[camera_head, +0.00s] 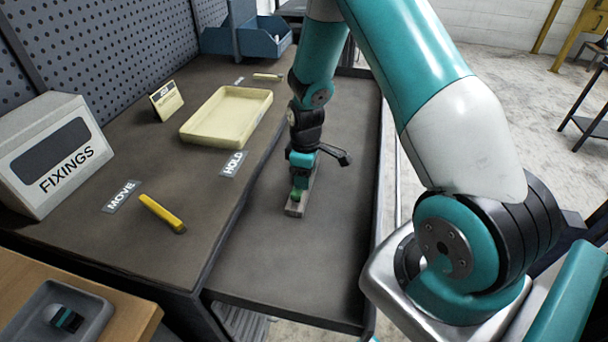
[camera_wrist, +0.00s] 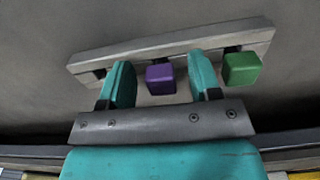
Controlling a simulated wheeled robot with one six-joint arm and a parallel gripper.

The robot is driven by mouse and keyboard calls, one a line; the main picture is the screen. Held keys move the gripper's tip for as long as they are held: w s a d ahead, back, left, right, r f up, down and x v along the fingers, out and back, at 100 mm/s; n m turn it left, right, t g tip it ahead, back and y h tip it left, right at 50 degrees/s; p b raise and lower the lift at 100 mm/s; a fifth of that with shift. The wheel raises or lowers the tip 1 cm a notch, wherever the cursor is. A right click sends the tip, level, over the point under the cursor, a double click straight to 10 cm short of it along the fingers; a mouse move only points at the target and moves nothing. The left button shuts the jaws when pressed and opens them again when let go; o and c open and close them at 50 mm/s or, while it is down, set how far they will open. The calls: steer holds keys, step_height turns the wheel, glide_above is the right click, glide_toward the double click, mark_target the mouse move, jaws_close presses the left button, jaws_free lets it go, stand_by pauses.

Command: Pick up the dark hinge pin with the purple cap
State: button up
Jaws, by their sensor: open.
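The purple cap (camera_wrist: 160,78) of the hinge pin shows in the wrist view at a grey bar-shaped rack (camera_wrist: 110,60). A little of something dark shows behind the cap; the rest of the pin is hidden. My gripper (camera_wrist: 161,84) is open, with one teal finger on each side of the purple cap and gaps visible between them. A green cap (camera_wrist: 241,69) sits on the rack just right of my right finger. In the head view my gripper (camera_head: 300,168) is over the rack (camera_head: 296,209), and the green cap (camera_head: 297,194) shows, but the purple cap is hidden.
On the bench left of the rack are a cream tray (camera_head: 188,135), a yellow bar (camera_head: 161,213) and a FIXINGS box (camera_head: 50,150). The lower shelf (camera_head: 290,270) in front of the rack is clear. The green cap is close to my right finger.

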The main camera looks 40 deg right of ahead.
steer(key=c, duration=1.1)
steer(key=shift+o, duration=0.2)
steer(key=shift+r, duration=0.15)
